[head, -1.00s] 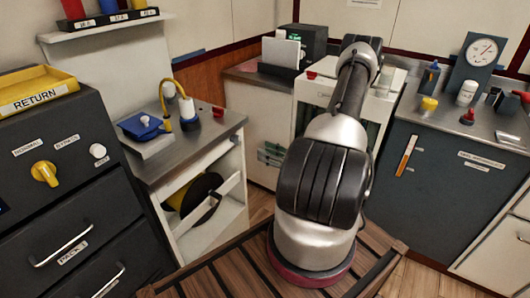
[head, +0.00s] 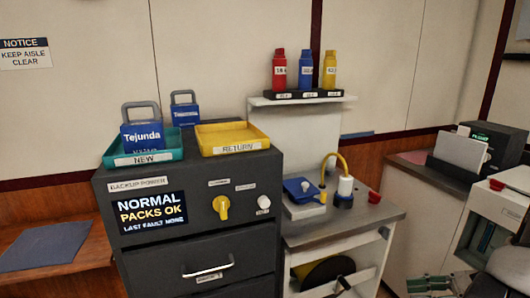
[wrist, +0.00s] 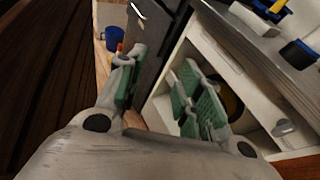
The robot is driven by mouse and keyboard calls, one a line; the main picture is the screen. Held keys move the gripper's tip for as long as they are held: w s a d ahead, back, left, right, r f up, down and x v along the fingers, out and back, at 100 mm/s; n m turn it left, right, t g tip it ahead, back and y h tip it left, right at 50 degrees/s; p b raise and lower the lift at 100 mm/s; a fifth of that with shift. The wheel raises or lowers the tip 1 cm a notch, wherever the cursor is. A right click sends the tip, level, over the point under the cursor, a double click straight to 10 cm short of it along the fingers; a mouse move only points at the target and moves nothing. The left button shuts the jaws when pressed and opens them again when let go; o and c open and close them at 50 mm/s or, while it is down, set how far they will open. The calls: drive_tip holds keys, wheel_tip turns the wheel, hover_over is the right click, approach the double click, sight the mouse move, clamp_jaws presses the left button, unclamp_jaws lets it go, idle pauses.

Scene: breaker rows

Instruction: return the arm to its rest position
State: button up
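My gripper (wrist: 162,72) shows in the wrist view with its two green-padded fingers spread apart and nothing between them. A dark cabinet side and the white shelf unit (wrist: 180,80) lie beyond the fingers. In the head view, the green pads of my gripper (head: 437,285) show at the bottom right edge, apart from the furniture as far as I can see. Part of my arm shows at the far lower right; most of it is out of frame, so its full pose is hidden.
The dark backup power cabinet (head: 240,258) carries a teal NEW tray (head: 150,158) with a blue pack, and a yellow RETURN tray (head: 232,139). Right of it stands a metal-topped bench (head: 355,222). Red, blue and yellow bottles (head: 306,70) stand on a shelf above.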

drive_tip(key=s+d+r+n+g+h, duration=0.25)
drive_tip(key=r+n+h, duration=0.25)
drive_tip(key=r+n, duration=0.25)
drive_tip(key=s+d+r+n+g+h, duration=0.2)
drive_tip(key=s+r+n+g+h, duration=0.15)
drive_tip(key=r+n+h, duration=0.35)
drive_tip(key=w+a+r+n+t, duration=0.1)
drive_tip(key=a+r+n+t, duration=0.2)
drive_tip(key=r, duration=0.4)
drive_tip(key=w+a+r+n+t+h, duration=0.1)
drive_tip(key=a+r+n+t, duration=0.2)
drive_tip(key=r, duration=0.3)
drive_tip(key=shift+r+h, duration=0.3)
drive_tip(key=shift+r, duration=0.1)
